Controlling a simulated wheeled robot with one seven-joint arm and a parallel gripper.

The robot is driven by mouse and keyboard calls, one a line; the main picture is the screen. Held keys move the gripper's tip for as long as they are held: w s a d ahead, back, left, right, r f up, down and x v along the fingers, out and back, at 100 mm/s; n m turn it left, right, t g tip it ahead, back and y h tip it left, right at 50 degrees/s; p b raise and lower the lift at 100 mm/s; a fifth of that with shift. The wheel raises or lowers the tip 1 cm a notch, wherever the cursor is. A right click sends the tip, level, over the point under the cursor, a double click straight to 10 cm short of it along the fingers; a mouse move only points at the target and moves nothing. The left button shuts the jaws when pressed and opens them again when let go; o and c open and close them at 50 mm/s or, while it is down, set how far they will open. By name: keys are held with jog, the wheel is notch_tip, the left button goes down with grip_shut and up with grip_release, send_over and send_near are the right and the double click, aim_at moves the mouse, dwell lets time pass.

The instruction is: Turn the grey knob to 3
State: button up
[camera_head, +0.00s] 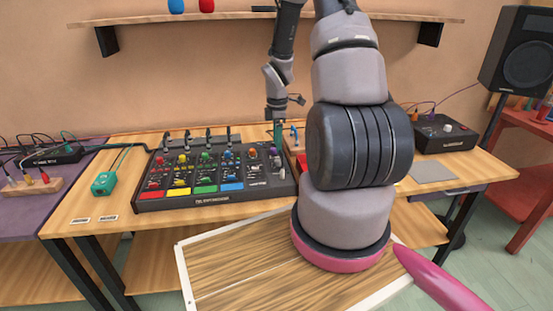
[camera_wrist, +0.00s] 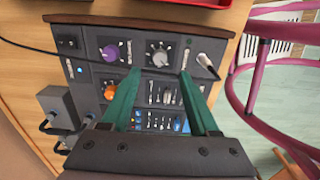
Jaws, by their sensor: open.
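The grey knob (camera_wrist: 158,55) shows in the wrist view on the dark mixer panel (camera_wrist: 90,42), with pale markings around it. I cannot read its numbers or where its pointer stands. My gripper (camera_wrist: 159,74) has two green fingers spread apart, with nothing between them. In the picture the knob lies just beyond and between the fingertips; I see no contact. In the head view my gripper (camera_head: 278,137) points down over the right end of the mixer (camera_head: 160,203).
A purple knob (camera_wrist: 110,53) sits left of the grey knob, and an orange knob (camera_wrist: 110,92) below it. A black cable crosses the panel. A red tray (camera_wrist: 205,2) lies beyond the mixer's edge. A teal box (camera_head: 104,183) stands left on the table.

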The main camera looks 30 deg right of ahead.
aim_at(277, 160)
notch_tip(277, 160, down, 7)
jog(key=shift+r, duration=0.1)
dwell(0.3)
grip_shut()
